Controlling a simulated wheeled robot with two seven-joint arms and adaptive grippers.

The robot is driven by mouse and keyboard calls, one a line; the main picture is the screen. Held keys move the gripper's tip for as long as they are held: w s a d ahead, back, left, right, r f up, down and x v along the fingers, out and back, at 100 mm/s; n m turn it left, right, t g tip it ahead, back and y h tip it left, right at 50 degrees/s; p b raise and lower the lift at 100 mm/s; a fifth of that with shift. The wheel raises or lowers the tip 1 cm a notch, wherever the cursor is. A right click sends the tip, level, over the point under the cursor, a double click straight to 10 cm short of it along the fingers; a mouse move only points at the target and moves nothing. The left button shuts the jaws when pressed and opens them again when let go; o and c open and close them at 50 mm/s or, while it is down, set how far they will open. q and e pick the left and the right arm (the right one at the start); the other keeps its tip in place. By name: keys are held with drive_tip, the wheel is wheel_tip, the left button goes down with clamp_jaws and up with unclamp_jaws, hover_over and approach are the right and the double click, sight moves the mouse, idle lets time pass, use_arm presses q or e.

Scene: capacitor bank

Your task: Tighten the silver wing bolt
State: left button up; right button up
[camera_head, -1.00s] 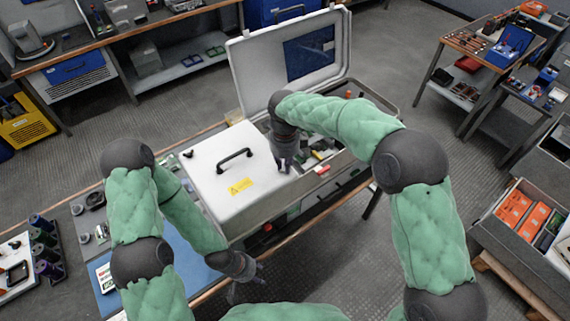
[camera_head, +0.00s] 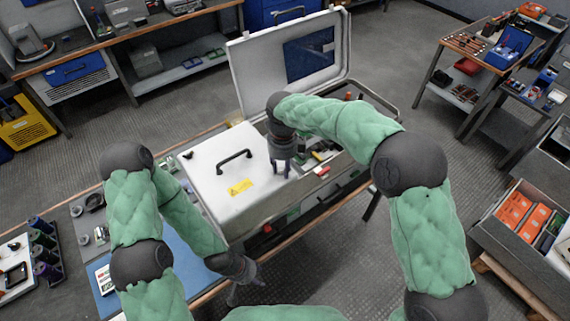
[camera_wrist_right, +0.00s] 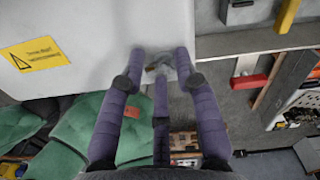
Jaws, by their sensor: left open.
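The silver wing bolt (camera_wrist_right: 159,67) shows in the right wrist view, at the edge of the white box (camera_wrist_right: 95,40). My right gripper (camera_wrist_right: 160,62) has its purple-grey fingers spread around the bolt; whether they touch it is unclear. In the head view my right gripper (camera_head: 281,168) points down over the right edge of the white box (camera_head: 210,180), and the bolt cannot be made out there. My left gripper (camera_head: 247,280) is open and empty, low in front of the bench, away from the box.
An open case with a raised lid (camera_head: 290,60) stands behind the white box, with small parts inside. A black handle (camera_head: 234,158) and yellow label (camera_head: 240,187) are on the box top. A red-handled part (camera_wrist_right: 249,81) lies right of the bolt.

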sight(283, 171)
drive_tip(key=shift+s+a+r, duration=0.1)
drive_tip(key=shift+s, duration=0.05)
drive_tip(key=shift+w+d, duration=0.2)
wheel_tip(283, 171, up, 12)
idle(0.5)
drive_tip(key=shift+f, duration=0.2)
idle(0.3)
